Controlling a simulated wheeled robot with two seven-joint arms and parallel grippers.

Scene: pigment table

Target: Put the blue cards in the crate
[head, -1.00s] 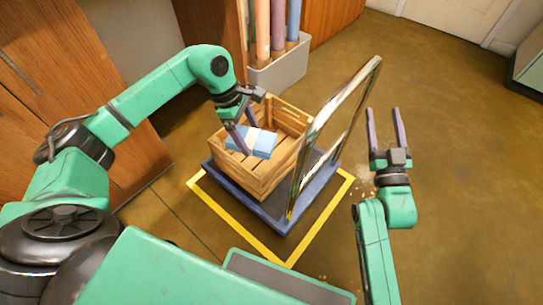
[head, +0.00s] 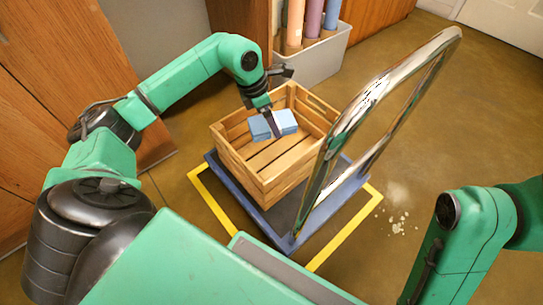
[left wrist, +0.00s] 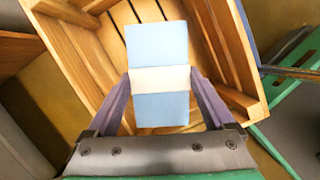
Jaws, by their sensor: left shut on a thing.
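The blue cards (head: 259,128) are a light blue pack with a white band around the middle. My left gripper (head: 273,130) is shut on the pack across the band and holds it inside the crate's opening. In the left wrist view the pack (left wrist: 157,42) sits between the two fingers (left wrist: 160,82), with crate slats behind it. The wooden crate (head: 240,172) is open on top, and its visible slatted floor is bare. I cannot tell whether the pack touches the floor. Only links of my right arm show at the lower right; its gripper is out of view.
The crate stands on a blue platform cart (head: 222,172) with a tall chrome handle (head: 345,125) on its right side. Yellow tape (head: 210,202) marks the floor around it. A grey bin (head: 318,62) with coloured rolls stands behind. Pale crumbs (head: 397,225) lie on the floor at right.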

